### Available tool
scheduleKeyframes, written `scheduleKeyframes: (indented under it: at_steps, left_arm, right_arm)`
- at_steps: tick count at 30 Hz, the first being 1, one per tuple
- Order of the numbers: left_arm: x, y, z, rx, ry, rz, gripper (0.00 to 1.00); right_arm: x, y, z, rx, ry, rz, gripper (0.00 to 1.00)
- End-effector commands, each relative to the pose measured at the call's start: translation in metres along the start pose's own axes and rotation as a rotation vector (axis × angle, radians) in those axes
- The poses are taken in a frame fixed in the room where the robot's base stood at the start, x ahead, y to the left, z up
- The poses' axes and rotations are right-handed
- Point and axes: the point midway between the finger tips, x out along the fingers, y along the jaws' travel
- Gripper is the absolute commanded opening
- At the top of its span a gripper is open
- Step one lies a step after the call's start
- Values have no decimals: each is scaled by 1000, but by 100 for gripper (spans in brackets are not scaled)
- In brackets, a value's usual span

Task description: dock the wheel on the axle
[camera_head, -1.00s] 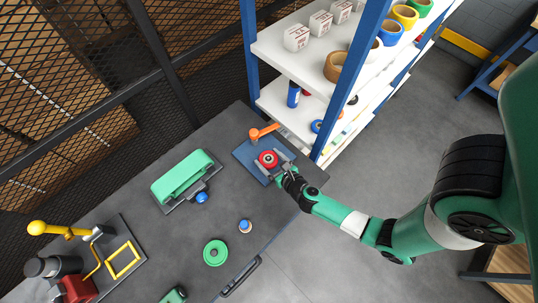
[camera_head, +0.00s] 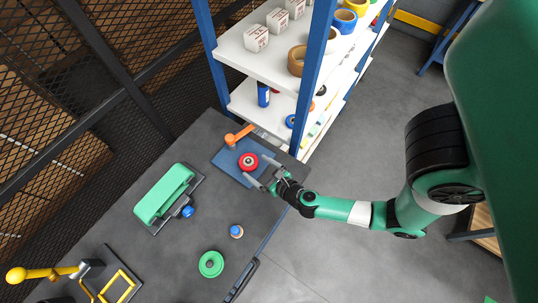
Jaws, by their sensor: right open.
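A red wheel (camera_head: 249,162) with a pale hub sits on a blue base plate (camera_head: 228,167) at the far right part of the dark table. An orange lever (camera_head: 239,135) stands at the plate's back edge. The axle itself cannot be told apart under or inside the wheel. My right gripper (camera_head: 260,170) is open, its two fingers apart, just to the right of the wheel. A gap shows between the fingers and the wheel. My left gripper is not in view.
A green block-shaped fixture (camera_head: 164,194) with a blue knob (camera_head: 187,211) stands left on the table (camera_head: 190,255). A green ring (camera_head: 211,264) and a small blue-topped piece (camera_head: 236,231) lie in front. A white shelf (camera_head: 270,58) with blue posts rises behind the plate.

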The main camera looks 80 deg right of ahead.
Motion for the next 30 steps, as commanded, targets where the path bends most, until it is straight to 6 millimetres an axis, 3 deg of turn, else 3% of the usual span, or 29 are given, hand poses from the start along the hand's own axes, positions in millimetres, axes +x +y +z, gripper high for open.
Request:
scheduleKeyframes:
  at_steps: [18, 30]
  left_arm:
    - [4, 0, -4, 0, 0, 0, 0]
    - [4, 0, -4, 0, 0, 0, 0]
  right_arm:
    - [-55, 1, 0, -2, 1, 4, 100]
    - [-57, 0, 0, 0, 0, -1, 100]
